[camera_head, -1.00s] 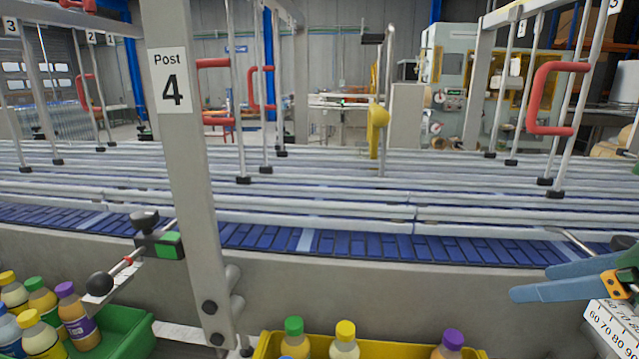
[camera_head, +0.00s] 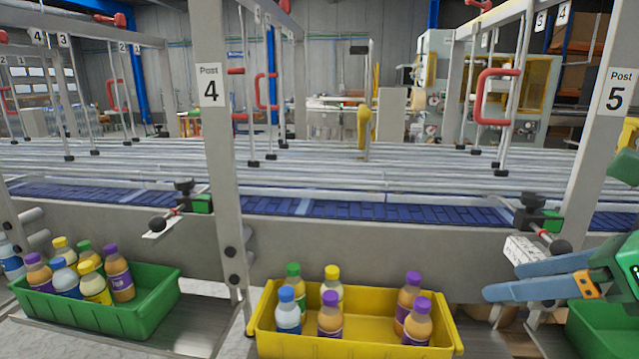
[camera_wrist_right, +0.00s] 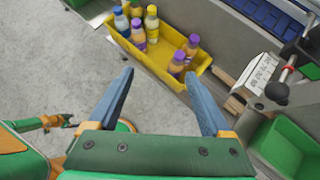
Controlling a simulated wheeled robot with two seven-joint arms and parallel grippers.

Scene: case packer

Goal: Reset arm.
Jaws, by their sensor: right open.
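My right gripper (camera_head: 520,282) comes in from the right edge in the head view, with two blue fingers. It is open and empty, in front of the conveyor's side wall and to the right of the yellow bin's bottles. In the right wrist view the open fingers (camera_wrist_right: 160,98) point toward the yellow bin (camera_wrist_right: 204,70), with nothing between them. My left gripper is not in the head view. In the wrist view, a green and orange hand-like part (camera_wrist_right: 50,122) shows at the left; its jaws are too small to tell.
The yellow bin (camera_head: 345,347) holds several bottles. A green bin (camera_head: 150,312) with several bottles stands left, another green bin (camera_head: 605,320) at the right edge. Post 4 (camera_head: 222,170) and Post 5 (camera_head: 590,150) rise before the conveyor (camera_head: 340,208). Knobbed clamps stick out from the conveyor's side.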

